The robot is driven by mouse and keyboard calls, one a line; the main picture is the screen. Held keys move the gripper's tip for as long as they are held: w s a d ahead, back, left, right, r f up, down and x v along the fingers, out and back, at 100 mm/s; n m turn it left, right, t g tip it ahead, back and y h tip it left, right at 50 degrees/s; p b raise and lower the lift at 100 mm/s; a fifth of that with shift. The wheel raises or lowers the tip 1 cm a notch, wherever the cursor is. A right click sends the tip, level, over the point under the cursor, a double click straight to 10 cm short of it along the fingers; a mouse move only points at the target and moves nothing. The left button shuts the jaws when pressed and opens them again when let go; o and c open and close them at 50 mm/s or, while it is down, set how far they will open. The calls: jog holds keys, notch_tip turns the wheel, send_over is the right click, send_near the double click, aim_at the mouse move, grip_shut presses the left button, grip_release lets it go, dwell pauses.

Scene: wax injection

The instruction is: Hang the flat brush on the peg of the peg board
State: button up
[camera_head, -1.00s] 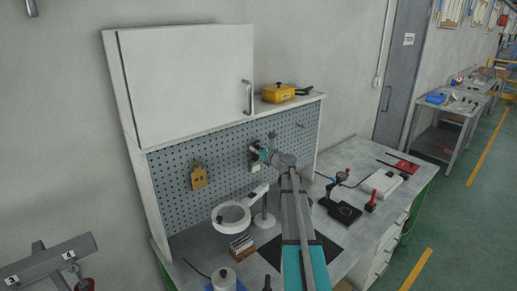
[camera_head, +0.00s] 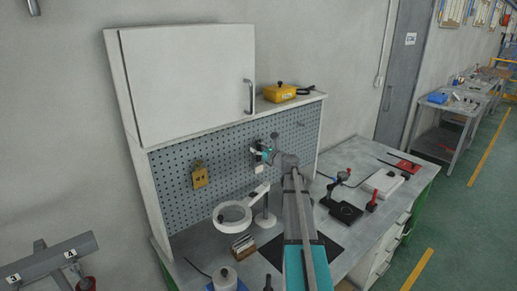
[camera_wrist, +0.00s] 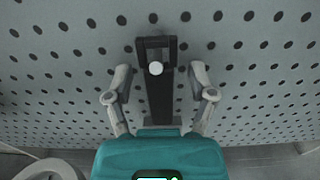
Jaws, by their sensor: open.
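In the wrist view a dark, long flat piece, seemingly the flat brush (camera_wrist: 159,100), lies upright along the peg board (camera_wrist: 60,95). Its upper end has a frame-like opening, and a round white peg end (camera_wrist: 155,68) shows at the opening's lower edge. I cannot tell whether the brush's weight rests on the peg. My gripper (camera_wrist: 159,96) has its two fingers spread, one on each side of the dark piece, with gaps on both sides. In the head view my gripper (camera_head: 257,149) is close to the peg board (camera_head: 225,165); the brush is too small there to make out.
A yellow item (camera_head: 200,178) hangs left on the board. Below stand a white ring magnifier (camera_head: 232,217) and a small block of cards (camera_head: 243,245). A white cabinet (camera_head: 188,85) and a yellow box (camera_head: 280,92) are above. The board right of my gripper is mostly clear.

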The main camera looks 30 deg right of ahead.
jog(key=s+d, duration=0.1)
jog(key=s, duration=1)
jog(key=shift+s+d, duration=0.15)
jog(key=shift+d, duration=0.15)
